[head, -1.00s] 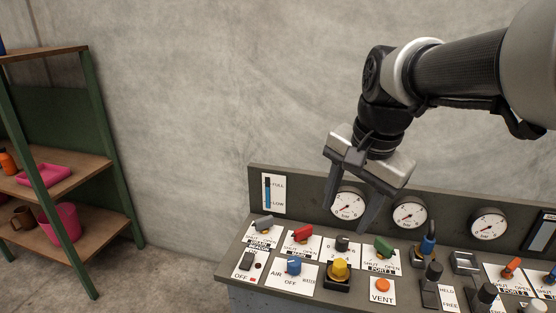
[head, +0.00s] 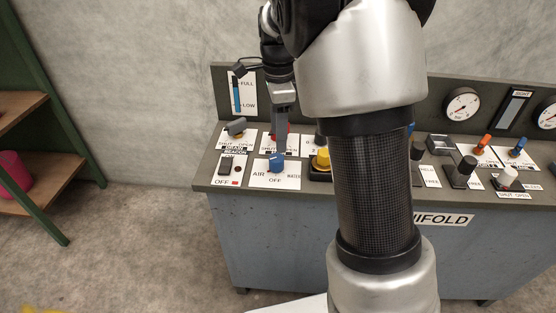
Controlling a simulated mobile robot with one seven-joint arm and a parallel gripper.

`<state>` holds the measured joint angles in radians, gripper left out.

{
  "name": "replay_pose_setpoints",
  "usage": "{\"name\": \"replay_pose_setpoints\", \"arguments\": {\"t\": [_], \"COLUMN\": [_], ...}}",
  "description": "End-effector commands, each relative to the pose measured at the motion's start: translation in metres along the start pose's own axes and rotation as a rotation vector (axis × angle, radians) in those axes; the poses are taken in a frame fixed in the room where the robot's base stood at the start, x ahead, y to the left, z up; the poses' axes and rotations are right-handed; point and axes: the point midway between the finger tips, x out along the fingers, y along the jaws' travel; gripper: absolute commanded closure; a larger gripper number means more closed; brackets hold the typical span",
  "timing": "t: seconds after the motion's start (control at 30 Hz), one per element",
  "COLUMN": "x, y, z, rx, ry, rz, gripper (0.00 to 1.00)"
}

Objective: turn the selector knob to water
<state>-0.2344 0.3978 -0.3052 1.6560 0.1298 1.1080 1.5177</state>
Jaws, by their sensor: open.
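The blue selector knob (head: 276,161) sits on a white plate marked AIR at left, OFF below and WATER at right, near the panel's front edge. Which mark it points to is too small to tell. My gripper (head: 282,148) hangs fingers-down just above and behind the knob, slightly to its right in the picture. One grey finger is seen nearly edge-on and the other is mostly hidden, with the jaws open. I cannot tell whether a finger touches the knob.
A red valve handle (head: 287,130) stands right behind my finger. A grey handle (head: 236,126) and a black switch (head: 226,163) are to the left, a yellow knob (head: 322,158) to the right. My arm hides the panel's middle. A shelf (head: 40,150) stands far left.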

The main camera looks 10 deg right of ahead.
Motion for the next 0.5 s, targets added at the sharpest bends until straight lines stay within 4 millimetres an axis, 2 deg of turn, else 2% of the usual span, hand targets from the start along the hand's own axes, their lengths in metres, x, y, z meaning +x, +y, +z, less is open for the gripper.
{"name": "replay_pose_setpoints", "arguments": {"t": [0.03,0.2,0.4,0.5], "x": [0.016,0.051,0.078,0.085], "y": [0.001,0.001,0.000,0.000], "z": [0.000,0.000,0.000,0.000], "rx": [0.000,-0.001,-0.001,-0.001], "ry": [0.000,0.000,0.000,0.000], "rz": [0.004,0.003,0.001,0.001], "gripper": [0.50,0.50,0.50,0.50]}}
